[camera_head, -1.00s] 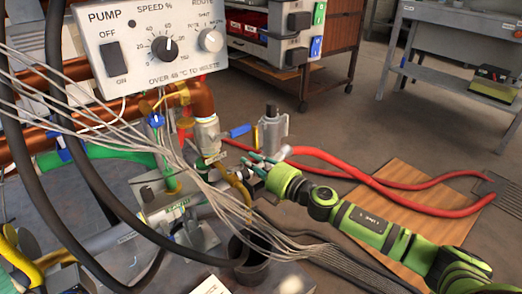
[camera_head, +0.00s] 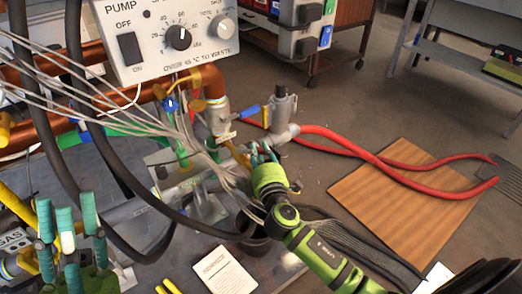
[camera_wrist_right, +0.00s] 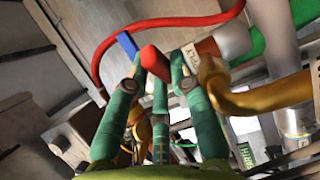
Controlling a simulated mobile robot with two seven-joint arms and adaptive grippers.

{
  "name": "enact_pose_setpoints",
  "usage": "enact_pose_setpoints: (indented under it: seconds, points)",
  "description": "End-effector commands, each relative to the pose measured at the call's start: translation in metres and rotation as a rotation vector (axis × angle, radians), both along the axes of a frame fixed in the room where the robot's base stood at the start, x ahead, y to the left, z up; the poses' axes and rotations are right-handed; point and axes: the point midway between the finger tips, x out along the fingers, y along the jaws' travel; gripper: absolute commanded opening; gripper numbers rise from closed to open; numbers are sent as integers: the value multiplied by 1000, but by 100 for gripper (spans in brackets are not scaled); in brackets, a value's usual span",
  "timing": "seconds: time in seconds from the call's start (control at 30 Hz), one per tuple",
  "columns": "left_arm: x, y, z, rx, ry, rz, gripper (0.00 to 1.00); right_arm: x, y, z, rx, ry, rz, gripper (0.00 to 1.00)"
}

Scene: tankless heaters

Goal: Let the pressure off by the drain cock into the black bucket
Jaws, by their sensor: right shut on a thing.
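My right gripper (camera_head: 262,155) reaches to the pipework below the pump box. In the right wrist view its teal fingers (camera_wrist_right: 158,75) close around a small red rounded piece (camera_wrist_right: 153,61), beside a tag and a blue lever; I take it for the drain cock's handle. The black bucket (camera_head: 257,246) stands below, partly hidden by my right arm and grey cables. My left gripper (camera_head: 68,235) is at the lower left, fingers upright, apart and empty.
Loose grey and black cables cross in front of the copper pipes and pump box (camera_head: 165,38). Red hoses (camera_head: 350,148) run over the floor and a wooden board (camera_head: 400,205). A printed card (camera_head: 224,272) lies near the bucket.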

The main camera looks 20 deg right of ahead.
Motion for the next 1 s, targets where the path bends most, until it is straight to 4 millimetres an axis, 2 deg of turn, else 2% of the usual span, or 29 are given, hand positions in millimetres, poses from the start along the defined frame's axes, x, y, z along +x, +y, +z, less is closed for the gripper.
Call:
enact_pose_setpoints:
  seconds: [0.43, 0.47, 0.5, 0.87, 1.0]
  points:
    - [0, 0, 0, -2, 0, 0, 32, 0, 0, 1, -1, -2, -9, 0]
    - [0, 0, 0, -2, 0, 0, 32, 0, 0, 1, -1, -2, -9, 31]
    - [0, 0, 0, -2, 0, 0, 32, 0, 0, 1, -1, -2, -9, 47]
    - [0, 1, 1, 2, -4, 3, 32, -1, 1, 0, 0, -1, -8, 48]
    - [0, 0, 0, 1, -4, 2, 32, -15, 4, -1, 1, 1, -6, 48]
